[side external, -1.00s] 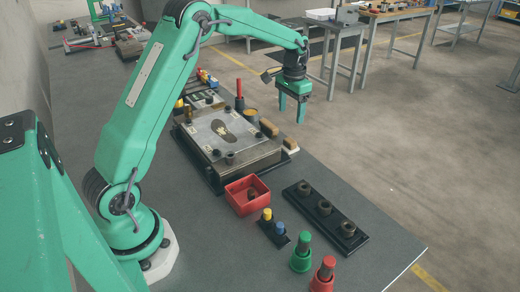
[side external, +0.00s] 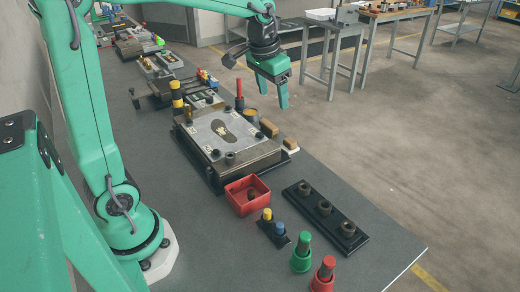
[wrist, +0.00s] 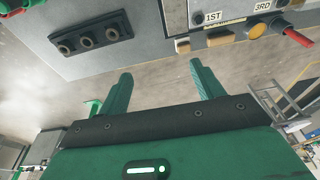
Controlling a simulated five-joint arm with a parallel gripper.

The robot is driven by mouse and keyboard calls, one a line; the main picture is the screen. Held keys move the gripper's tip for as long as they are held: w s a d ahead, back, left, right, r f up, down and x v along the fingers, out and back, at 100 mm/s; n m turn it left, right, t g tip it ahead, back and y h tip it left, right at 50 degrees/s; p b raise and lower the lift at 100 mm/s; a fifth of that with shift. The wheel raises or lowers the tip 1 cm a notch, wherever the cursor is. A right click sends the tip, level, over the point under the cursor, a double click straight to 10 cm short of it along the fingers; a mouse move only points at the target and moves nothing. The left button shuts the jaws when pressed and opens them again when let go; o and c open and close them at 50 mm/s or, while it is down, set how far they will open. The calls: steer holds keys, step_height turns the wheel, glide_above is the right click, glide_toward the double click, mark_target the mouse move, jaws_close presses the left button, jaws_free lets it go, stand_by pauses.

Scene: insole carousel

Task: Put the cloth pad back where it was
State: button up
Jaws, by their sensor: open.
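My gripper (side external: 273,98) hangs open with nothing between its fingers, above and behind the fixture's far right side in the side view. In the wrist view its two fingers (wrist: 161,68) are spread wide over the floor. I cannot tell for sure which thing is the cloth pad. Candidates are a tan block (side external: 268,127), a second tan block (side external: 290,143) on a white base, and a round yellowish-tan piece (side external: 251,115) at the fixture's edge. The wrist view shows the round piece (wrist: 258,28) and two tan blocks (wrist: 205,42), apart from the fingers.
The fixture plate (side external: 208,148) bears a dark insole shape. A red box (side external: 236,194), a black rack with rings (side external: 333,232), a green bottle (side external: 301,258) and a red bottle (side external: 323,278) stand in front. An upright red handle (side external: 239,88) rises near the gripper.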

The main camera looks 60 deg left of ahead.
steer(key=s+d+t, duration=0.1)
steer(key=s+d, duration=0.1)
steer(key=s, duration=0.7)
steer(key=s+d+t, duration=0.2)
steer(key=s+d, duration=0.1)
steer(key=s, duration=0.6)
steer(key=shift+f, duration=0.3)
steer(key=o, duration=0.7)
steer(key=shift+w+d+m+h, duration=0.3)
steer(key=shift+m, duration=0.3)
steer(key=w+d+f+m+g, duration=0.1)
steer(key=w+d+m+g, duration=0.1)
steer(key=d+m, duration=0.2)
steer(key=w+d+f+m+g, duration=0.1)
steer(key=w+d+m, duration=0.1)
steer(key=d+m, duration=0.3)
steer(key=w+d+f+m+g, duration=0.2)
steer(key=d+m, duration=0.2)
steer(key=m, duration=0.3)
steer(key=shift+w+d+f+m+g, duration=0.1)
steer(key=shift+w+d+m+g, duration=0.1)
steer(key=shift+w+m+g, duration=0.15)
